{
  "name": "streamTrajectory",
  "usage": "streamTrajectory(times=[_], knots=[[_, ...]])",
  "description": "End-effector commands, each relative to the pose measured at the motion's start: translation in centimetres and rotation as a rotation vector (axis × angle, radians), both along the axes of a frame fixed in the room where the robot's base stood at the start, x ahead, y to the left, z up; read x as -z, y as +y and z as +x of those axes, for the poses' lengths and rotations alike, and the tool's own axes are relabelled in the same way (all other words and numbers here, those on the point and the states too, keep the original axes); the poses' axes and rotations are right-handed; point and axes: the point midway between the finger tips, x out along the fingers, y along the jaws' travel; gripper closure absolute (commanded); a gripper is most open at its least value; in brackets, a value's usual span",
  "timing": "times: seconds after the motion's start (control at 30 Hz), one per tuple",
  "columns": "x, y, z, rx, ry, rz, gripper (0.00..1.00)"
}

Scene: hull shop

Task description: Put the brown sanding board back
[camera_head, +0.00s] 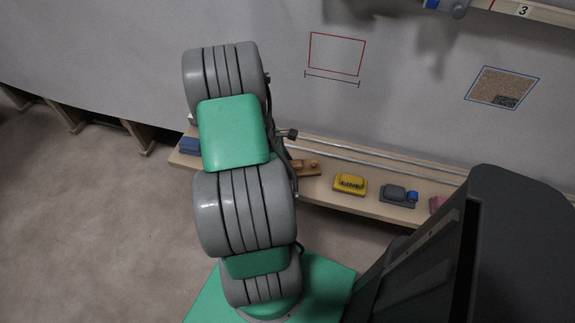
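The brown sanding board (307,168), with a knob on top, lies on the wooden shelf (344,200) along the hull wall. Its left part is hidden behind my arm. My arm rises in the middle of the view and covers most of my gripper. A small dark part of what looks like my gripper (289,134) sticks out to the right of the arm, above the board in the picture. Its fingers cannot be made out, and I cannot tell whether it touches the board.
A blue block (190,145) lies at the shelf's left end. A yellow sander (350,184), a grey-blue one (398,195) and a pink one (437,205) lie to the right. The wall bears a red outline (337,54) and a blue-framed brown patch (502,87). Floor at left is clear.

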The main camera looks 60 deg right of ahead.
Motion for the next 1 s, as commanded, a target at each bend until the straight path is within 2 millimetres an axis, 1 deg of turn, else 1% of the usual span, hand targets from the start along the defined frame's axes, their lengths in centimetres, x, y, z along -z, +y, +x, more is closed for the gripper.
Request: streamTrajectory(times=[0.13,0.17,0.4,0.63,0.73,0.87,1.0], knots=[[0.1,0.0,0.0,0.0,0.0,0.0,0.89],[0.1,0.0,0.0,0.0,0.0,0.0,0.45],[0.0,0.0,0.0,-0.001,0.0,0.0,0.26],[-0.1,0.0,0.0,-0.001,0.0,0.0,0.26],[-0.8,0.1,0.2,-0.002,-0.001,-0.002,0.26],[-3.1,0.5,1.1,-0.004,-0.003,-0.004,0.26],[-6.7,1.3,2.3,-0.003,-0.003,-0.004,0.26]])
